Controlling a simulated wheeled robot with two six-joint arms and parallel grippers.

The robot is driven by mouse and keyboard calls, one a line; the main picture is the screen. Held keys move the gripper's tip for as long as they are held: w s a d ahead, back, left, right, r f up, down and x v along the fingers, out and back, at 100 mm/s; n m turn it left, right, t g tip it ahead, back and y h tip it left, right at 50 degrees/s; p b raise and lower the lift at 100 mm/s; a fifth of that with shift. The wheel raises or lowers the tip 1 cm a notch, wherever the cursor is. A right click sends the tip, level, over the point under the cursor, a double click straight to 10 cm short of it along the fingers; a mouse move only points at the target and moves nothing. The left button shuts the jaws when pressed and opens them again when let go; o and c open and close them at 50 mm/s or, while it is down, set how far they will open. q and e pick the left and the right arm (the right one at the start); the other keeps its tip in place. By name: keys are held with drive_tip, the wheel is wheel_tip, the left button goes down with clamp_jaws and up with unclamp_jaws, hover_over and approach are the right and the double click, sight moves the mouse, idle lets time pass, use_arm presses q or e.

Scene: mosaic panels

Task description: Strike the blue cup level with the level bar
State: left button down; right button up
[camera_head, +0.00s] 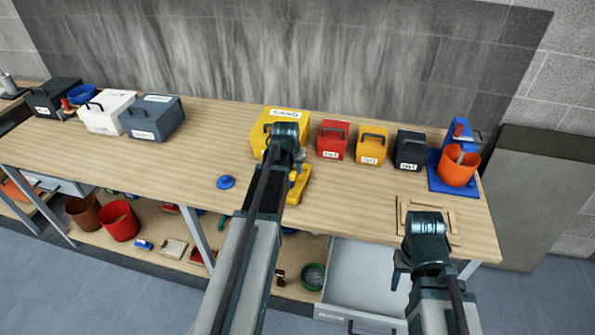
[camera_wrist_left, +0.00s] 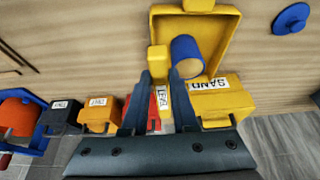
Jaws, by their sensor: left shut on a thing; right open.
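My left gripper (camera_wrist_left: 161,98) is shut on the yellow level bar (camera_wrist_left: 158,60), which carries a "LEVEL" label. The blue cup (camera_wrist_left: 187,55) is just beside the bar in the left wrist view, with a tan, sand-like surface at its mouth. The cup is at a yellow tray (camera_wrist_left: 226,35); whether the bar touches its rim I cannot tell. In the head view my left gripper (camera_head: 287,155) is over the tray (camera_head: 303,188) and mostly hides cup and bar. My right gripper (camera_head: 403,275) is open and empty near the bench's right front edge.
The yellow SAND box (camera_head: 262,128) stands behind the tray. A blue disc (camera_head: 226,182) lies to its left. Red (camera_head: 333,145), orange (camera_head: 371,150) and dark (camera_head: 409,155) boxes stand right, then an orange bucket (camera_head: 456,172). A wooden frame (camera_head: 453,239) and open drawer (camera_head: 365,270) lie near my right arm.

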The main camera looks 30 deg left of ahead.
use_arm(q)
drive_tip(key=shift+f+b, duration=2.95)
drive_tip(key=shift+s+a+r, duration=0.1)
drive_tip(key=shift+s+a, duration=0.05)
drive_tip(key=shift+a, duration=0.4)
drive_tip(key=shift+s+a, duration=1.1)
drive_tip(key=shift+a, duration=3.75)
drive_tip(key=shift+r+p, duration=2.8)
drive_tip(key=shift+p, duration=0.1)
